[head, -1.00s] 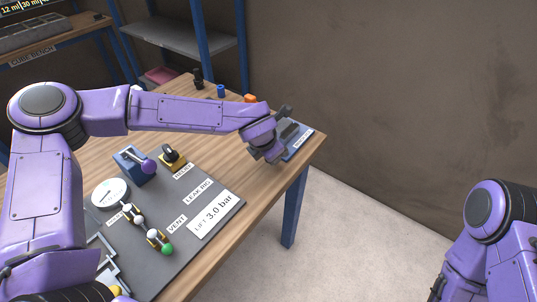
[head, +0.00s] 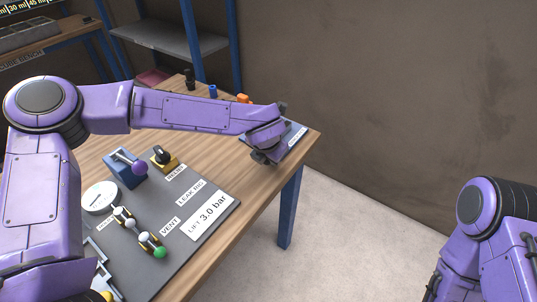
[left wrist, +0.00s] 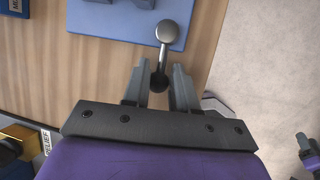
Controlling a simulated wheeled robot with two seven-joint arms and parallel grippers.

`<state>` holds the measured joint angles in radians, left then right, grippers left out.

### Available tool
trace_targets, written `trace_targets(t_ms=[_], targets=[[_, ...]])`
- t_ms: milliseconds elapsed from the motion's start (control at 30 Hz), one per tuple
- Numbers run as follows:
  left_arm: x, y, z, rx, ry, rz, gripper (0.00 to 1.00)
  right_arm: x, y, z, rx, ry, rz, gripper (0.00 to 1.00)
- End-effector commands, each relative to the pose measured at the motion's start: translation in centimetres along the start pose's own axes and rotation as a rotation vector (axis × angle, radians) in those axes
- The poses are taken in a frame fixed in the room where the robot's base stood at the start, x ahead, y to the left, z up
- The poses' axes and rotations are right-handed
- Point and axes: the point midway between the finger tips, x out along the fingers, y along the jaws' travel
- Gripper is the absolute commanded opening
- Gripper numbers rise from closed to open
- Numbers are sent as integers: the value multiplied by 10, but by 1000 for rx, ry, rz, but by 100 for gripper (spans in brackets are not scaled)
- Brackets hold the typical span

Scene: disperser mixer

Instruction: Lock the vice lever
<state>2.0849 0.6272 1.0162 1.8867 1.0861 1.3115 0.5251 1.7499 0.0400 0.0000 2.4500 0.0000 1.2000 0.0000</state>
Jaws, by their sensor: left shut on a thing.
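The vice lever (left wrist: 163,55) is a grey metal bar with a bright ball at its far end and a dark ball at its near end. It shows in the left wrist view, in front of a blue base plate (left wrist: 120,22). My left gripper (left wrist: 161,86) has its two grey fingers on either side of the dark ball end and is shut on the lever. In the head view the left gripper (head: 262,156) is at the table's right corner, over the labelled blue plate (head: 294,138); the arm hides most of the vice.
A dark panel (head: 190,252) on the wooden table (head: 220,160) carries a blue block with a purple-knobbed lever (head: 138,168), a yellow relief valve (head: 163,160), a gauge (head: 101,198) and small vent valves (head: 150,243). Open floor lies right of the table.

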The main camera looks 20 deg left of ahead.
Motion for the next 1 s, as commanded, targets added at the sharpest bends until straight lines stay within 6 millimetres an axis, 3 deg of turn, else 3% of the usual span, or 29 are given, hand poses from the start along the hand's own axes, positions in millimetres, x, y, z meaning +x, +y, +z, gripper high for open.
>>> trace_targets(t_ms=[33,67,100,133,467,567,800,1000], targets=[[0,-1,0,1,0,-1,0,0,0,0,0,0,0,43],[0,-1,0,1,0,-1,34,0,0,0,0,0,0,43],[0,-1,0,1,0,-1,47,0,0,0,0,0,0,43],[0,0,0,1,0,-1,52,0,0,0,0,0,0,43],[-4,0,0,0,-2,-1,52,1,0,0,0,0,0,43],[-20,0,1,0,-5,0,52,3,0,1,0,0,0,43],[-77,0,1,1,-5,0,52,8,-1,3,0,0,0,43],[-103,-1,0,2,-2,-1,52,10,-1,4,0,0,0,43]])
